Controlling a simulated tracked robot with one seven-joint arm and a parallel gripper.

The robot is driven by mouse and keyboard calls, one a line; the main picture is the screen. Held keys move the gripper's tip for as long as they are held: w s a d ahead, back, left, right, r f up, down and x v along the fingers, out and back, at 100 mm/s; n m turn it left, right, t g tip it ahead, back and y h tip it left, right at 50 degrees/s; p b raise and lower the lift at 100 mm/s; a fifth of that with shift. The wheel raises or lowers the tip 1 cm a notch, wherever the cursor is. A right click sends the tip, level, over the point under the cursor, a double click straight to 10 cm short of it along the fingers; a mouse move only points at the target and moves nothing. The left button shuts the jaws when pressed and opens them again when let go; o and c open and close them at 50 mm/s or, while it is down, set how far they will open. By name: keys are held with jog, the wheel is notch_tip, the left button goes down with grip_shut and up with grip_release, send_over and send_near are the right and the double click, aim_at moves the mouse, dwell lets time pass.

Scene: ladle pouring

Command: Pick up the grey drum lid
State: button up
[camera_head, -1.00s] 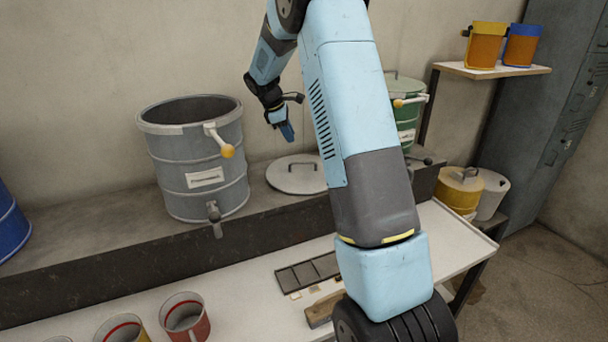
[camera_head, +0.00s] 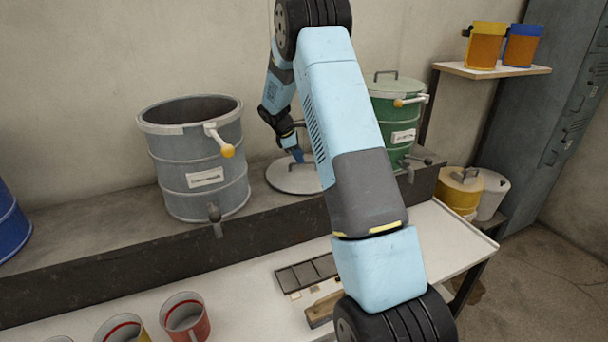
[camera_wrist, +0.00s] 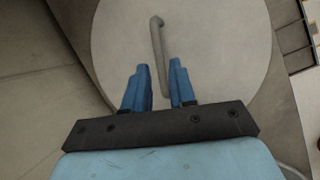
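The grey drum lid (camera_head: 284,181) lies flat on the raised ledge, to the right of the open grey drum (camera_head: 196,158). In the wrist view the lid (camera_wrist: 215,45) fills the middle, with its bar handle (camera_wrist: 157,50) running away from me. My gripper (camera_wrist: 160,68) is open above the lid, its two blue fingers apart with the near end of the handle showing between their tips. It also shows in the head view (camera_head: 298,156), just over the lid. I cannot tell how high the fingertips are above the handle.
A green drum with its lid on (camera_head: 397,118) stands right of the grey lid. A blue drum (camera_head: 10,225) is at the left edge. Several cups, one red (camera_head: 187,318), and a compartment tray (camera_head: 306,272) are on the lower white table. The wall is close behind.

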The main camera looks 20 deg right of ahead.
aim_at(303, 168)
jog(key=x, duration=0.5)
grip_shut()
dwell(0.4)
